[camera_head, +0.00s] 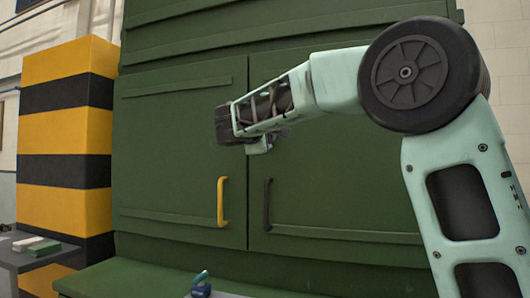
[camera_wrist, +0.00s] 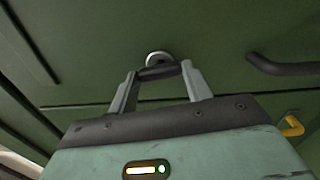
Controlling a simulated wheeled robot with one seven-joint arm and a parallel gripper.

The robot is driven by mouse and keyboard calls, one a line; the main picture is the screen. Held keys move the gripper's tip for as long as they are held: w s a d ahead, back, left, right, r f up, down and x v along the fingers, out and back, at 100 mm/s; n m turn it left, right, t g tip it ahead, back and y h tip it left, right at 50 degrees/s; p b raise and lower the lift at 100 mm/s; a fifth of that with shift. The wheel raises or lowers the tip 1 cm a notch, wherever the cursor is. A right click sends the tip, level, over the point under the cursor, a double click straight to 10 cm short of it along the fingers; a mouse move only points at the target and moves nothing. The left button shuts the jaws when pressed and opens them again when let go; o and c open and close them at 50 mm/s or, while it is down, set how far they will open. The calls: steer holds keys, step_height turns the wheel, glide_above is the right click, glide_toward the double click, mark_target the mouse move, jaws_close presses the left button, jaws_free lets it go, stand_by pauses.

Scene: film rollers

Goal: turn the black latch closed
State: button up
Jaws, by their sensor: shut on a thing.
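The black latch (camera_wrist: 158,72) shows in the wrist view on the green cabinet front, with a round pale metal base (camera_wrist: 158,57) behind it. My gripper (camera_wrist: 160,80) has a grey finger at each end of the latch and is shut on it. The latch lies roughly crosswise between the two fingertips. In the head view my gripper (camera_head: 224,126) is at the cabinet front, near the seam between the two doors, and hides the latch.
The green cabinet has a left door (camera_head: 170,160) with a yellow handle (camera_head: 221,202) and a right door (camera_head: 340,185) with a black handle (camera_head: 267,205). Both doors look shut. A yellow-and-black striped pillar (camera_head: 65,130) stands left. A green ledge (camera_head: 125,278) runs below.

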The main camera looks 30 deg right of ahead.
steer(key=shift+m+b, duration=0.6)
steer(key=o, duration=1)
steer(key=b+v, duration=0.1)
steer(key=v, duration=1.6)
steer(key=shift+s+a+f, duration=0.1)
steer(key=shift+s+a, duration=0.05)
steer(key=shift+f, duration=0.1)
